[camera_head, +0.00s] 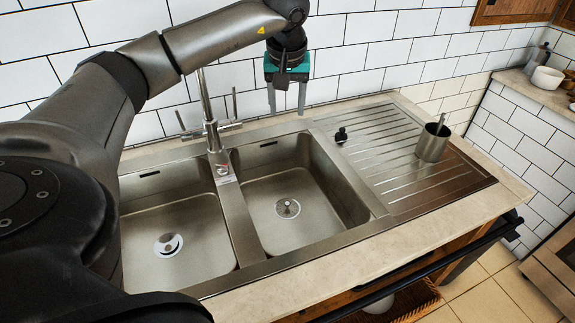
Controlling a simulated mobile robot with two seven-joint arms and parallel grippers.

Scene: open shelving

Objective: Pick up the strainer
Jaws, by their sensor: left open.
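My left gripper (287,108) hangs open and empty, fingers down, in front of the tiled wall above the back edge of the sink. A small black knobbed object (341,135) sits on the ribbed drainboard, below and to the right of the gripper and apart from it. A round metal piece (287,207) lies at the drain of the right basin. Another round piece (168,244) is at the drain of the left basin. I cannot tell for sure which of these is the strainer. My right gripper is out of view.
The faucet (212,130) stands between the two basins, left of the gripper. A metal cup (433,143) holding a utensil stands on the right of the drainboard (410,190). The tiled wall (370,55) closes off the back. Both basins are otherwise empty.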

